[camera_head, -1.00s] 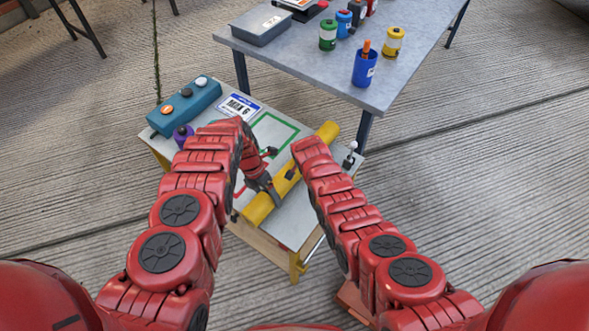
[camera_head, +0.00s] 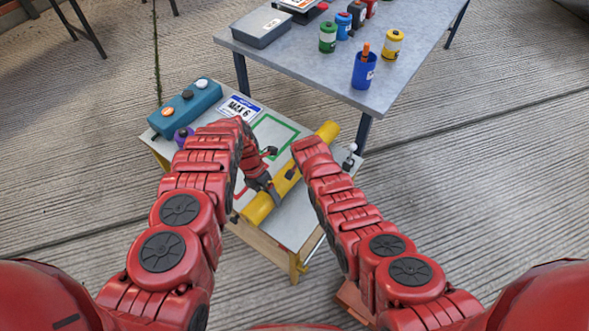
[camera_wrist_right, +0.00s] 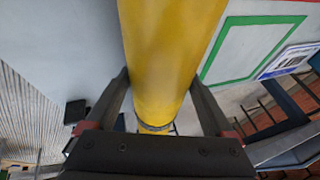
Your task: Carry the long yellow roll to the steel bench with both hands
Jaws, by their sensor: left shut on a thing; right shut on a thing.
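The long yellow roll (camera_head: 257,208) lies at a slant over the small low table, its far end up and to the right. I cannot tell whether it touches the tabletop. My left gripper (camera_head: 273,191) is shut on the roll near its lower left end. My right gripper (camera_wrist_right: 160,88) is shut around the roll, one finger on each side, in the right wrist view. In the head view my right forearm hides most of that grip. The steel bench (camera_head: 300,62) stands beyond the small table, with a grey top and dark legs.
The small table (camera_head: 304,213) carries a teal box (camera_head: 187,107), a purple object (camera_head: 184,136), a sign (camera_head: 241,107) and a green outline. On the bench are a grey case (camera_head: 262,28), a blue cup (camera_head: 363,68) and several jars. The bench's front left top is clear.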

